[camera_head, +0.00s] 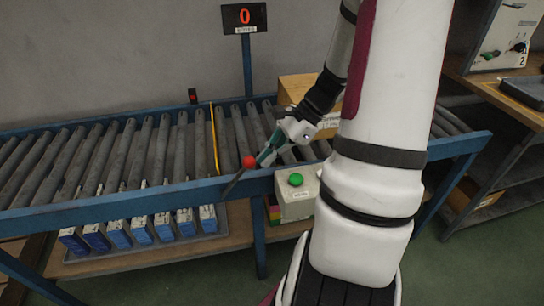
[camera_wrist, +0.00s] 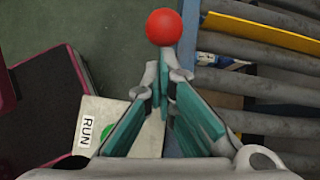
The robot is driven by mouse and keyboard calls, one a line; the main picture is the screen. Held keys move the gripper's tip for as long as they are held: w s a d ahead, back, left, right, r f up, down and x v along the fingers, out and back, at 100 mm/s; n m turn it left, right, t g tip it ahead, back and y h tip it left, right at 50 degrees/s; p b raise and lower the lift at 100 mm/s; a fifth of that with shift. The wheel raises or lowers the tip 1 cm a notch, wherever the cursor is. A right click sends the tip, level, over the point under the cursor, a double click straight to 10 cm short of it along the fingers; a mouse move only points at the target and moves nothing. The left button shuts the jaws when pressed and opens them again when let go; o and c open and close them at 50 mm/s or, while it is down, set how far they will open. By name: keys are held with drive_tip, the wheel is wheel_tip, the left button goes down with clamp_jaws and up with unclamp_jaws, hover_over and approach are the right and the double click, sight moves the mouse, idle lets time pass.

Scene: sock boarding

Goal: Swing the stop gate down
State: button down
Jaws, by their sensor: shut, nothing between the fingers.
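A lever with a red ball knob (camera_head: 249,161) sits at the front rail of the roller conveyor; its dark rod slants down to the left. A yellow bar (camera_head: 214,140), which looks like the stop gate, runs across the conveyor just left of the knob. The bar also shows at the upper right in the wrist view (camera_wrist: 262,32). I cannot tell whether it stands up or lies level. My gripper (camera_head: 265,158) is shut and empty, right beside the knob. In the wrist view the red knob (camera_wrist: 164,27) is just beyond the fingertips (camera_wrist: 165,72); contact cannot be told.
A grey box with a green button (camera_head: 296,180), marked RUN in the wrist view, stands below my gripper. A cardboard box (camera_head: 297,88) is on the conveyor behind my arm. Several blue boxes (camera_head: 142,230) stand on the lower shelf. A display (camera_head: 244,17) reads 0.

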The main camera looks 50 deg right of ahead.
sight(247, 157)
drive_tip(key=a+r+h+p, duration=0.1)
drive_tip(key=p, duration=0.1)
drive_tip(key=w+a+r+g+h+p, duration=0.1)
drive_tip(key=p, duration=0.1)
drive_tip(key=w+a+r+g+h+p, duration=0.1)
drive_tip(key=r+p, duration=0.1)
drive_tip(key=shift+w+a, duration=0.15)
drive_tip(key=shift+a, duration=0.25)
drive_tip(key=a+p, duration=0.1)
drive_tip(key=p, duration=0.1)
drive_tip(key=w+a+r+g+h+p, duration=0.1)
drive_tip(key=shift+w+a+r+h+p, duration=0.1)
drive_tip(key=shift+w+h+p, duration=0.1)
drive_tip(key=shift+h+p, duration=0.15)
drive_tip(key=w+a+f+g+h+p, duration=0.1)
drive_tip(key=w+a+g+h+p, duration=0.2)
drive_tip(key=w+a+h, duration=0.3)
drive_tip(key=shift+w+a+g, duration=0.9)
drive_tip(key=shift+a, duration=1.65)
drive_tip(key=shift+a+f, duration=0.1)
drive_tip(key=shift+a, duration=0.05)
